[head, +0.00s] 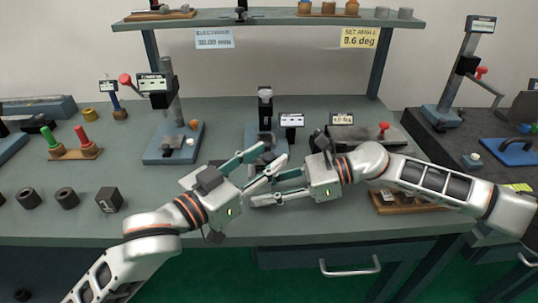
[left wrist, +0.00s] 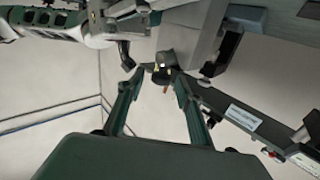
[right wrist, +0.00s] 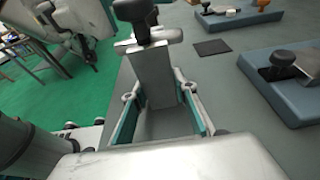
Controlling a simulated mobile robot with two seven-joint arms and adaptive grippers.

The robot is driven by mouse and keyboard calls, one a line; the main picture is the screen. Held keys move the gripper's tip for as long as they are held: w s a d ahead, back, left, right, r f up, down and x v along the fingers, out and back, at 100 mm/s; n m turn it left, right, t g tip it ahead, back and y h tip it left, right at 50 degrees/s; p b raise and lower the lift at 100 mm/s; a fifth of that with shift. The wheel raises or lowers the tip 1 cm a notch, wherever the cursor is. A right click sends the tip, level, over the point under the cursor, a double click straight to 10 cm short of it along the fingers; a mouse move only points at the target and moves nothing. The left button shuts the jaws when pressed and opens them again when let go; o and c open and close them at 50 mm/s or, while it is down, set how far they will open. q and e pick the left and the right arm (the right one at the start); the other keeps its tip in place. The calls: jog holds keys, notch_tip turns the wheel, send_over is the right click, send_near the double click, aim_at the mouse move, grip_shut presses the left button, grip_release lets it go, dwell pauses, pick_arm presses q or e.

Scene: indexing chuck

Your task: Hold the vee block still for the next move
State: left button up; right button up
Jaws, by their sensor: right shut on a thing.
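The vee block appears to be the long grey block (right wrist: 152,78) in the right wrist view, with a silver crossbar and black knob (right wrist: 135,12) at its far end. My right gripper (right wrist: 156,95) is shut on it, a finger along each side. In the head view my right gripper (head: 262,189) is over the front middle of the bench and the block is mostly hidden by the fingers. My left gripper (head: 274,153) is just above it there, fingers apart. In the left wrist view my left gripper (left wrist: 160,80) is open, with a small dark part (left wrist: 164,66) beyond its tips.
A device with a small display (head: 292,120) stands behind the grippers. A blue-based gauge stand (head: 172,143) is to the left, and a dark cube (head: 109,200) lies front left. A wooden rack (head: 400,202) sits under my right arm. A sign (head: 359,38) reads 8.6 deg.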

pick_arm(q)
jog(key=v, duration=1)
jog(key=shift+s+a, duration=0.2)
pick_arm(e)
jog(key=o, duration=1.3)
